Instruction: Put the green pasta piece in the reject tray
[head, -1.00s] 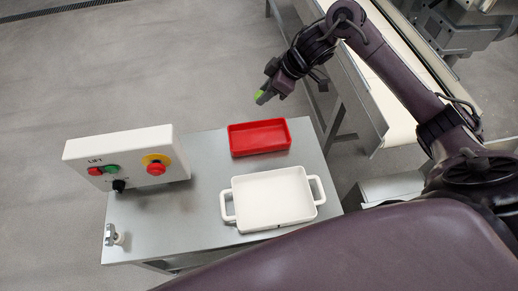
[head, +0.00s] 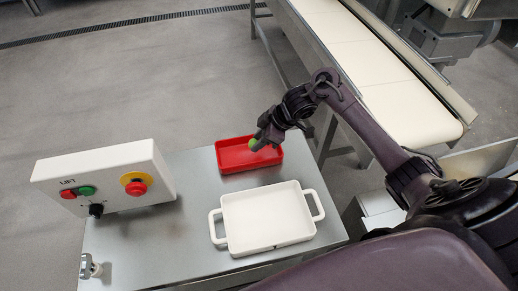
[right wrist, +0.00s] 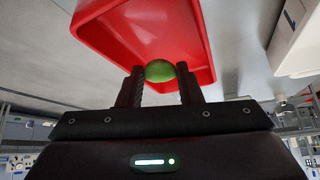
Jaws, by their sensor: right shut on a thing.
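The green pasta piece (head: 254,144) is between the fingertips of my right gripper (head: 262,142), which is shut on it. In the right wrist view the green piece (right wrist: 160,71) shows between the two dark fingers, with the red tray (right wrist: 150,30) behind it. In the head view the red tray (head: 232,160) is at the back right of the metal table, and the gripper tip overlaps its far right part. The tray's visible floor looks empty. I cannot tell exactly how high the piece is above it. My left gripper is not in view.
A white two-handled dish (head: 265,217) stands empty in front of the red tray. A control box (head: 105,180) with coloured buttons stands on the left of the metal table (head: 150,245). A conveyor (head: 370,60) runs behind on the right.

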